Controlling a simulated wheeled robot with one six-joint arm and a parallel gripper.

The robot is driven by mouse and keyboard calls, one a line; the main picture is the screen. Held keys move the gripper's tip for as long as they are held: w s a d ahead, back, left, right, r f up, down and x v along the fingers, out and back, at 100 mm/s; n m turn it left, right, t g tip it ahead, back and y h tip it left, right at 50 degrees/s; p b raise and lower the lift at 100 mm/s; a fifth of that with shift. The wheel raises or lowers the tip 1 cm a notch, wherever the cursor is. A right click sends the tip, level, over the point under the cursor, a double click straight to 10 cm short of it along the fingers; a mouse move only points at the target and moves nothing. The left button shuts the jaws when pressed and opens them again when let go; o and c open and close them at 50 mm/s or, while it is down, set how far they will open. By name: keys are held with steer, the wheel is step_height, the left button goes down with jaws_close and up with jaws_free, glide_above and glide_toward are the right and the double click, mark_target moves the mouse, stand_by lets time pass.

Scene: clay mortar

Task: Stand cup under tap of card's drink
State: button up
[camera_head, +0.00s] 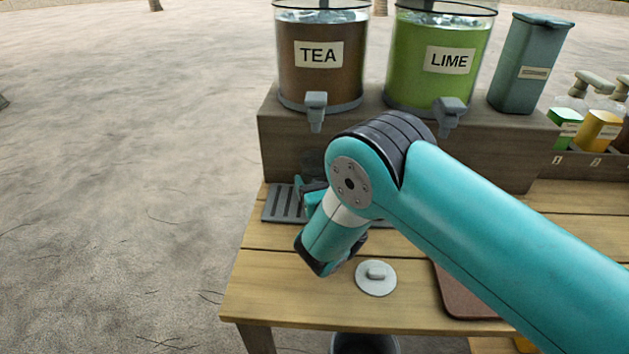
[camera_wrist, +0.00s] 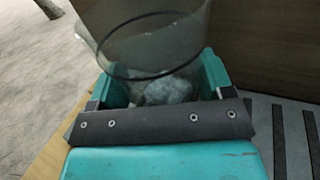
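A clear cup (camera_wrist: 150,35) with a dark ring and pale lumps like ice stands between the teal fingers of my gripper (camera_wrist: 165,88). The fingers appear to press on its sides. In the head view my gripper (camera_head: 312,190) is behind my forearm, near the drip tray (camera_head: 283,205), below and in front of the TEA tap (camera_head: 316,108). Whether the cup rests on the tray is hidden. The brown TEA dispenser (camera_head: 300,80) and green LIME dispenser (camera_head: 420,75), with its tap (camera_head: 449,114), stand on a wooden riser. I see no readable drink card.
A white lid with a knob (camera_head: 376,282) lies on the table (camera_head: 290,290). A brown board (camera_head: 455,297) is partly behind my arm. A grey-green canister (camera_head: 530,60) and pump bottles (camera_head: 598,130) stand at the right. The table's left edge is close to the tray.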

steer(key=shift+o, duration=1.3)
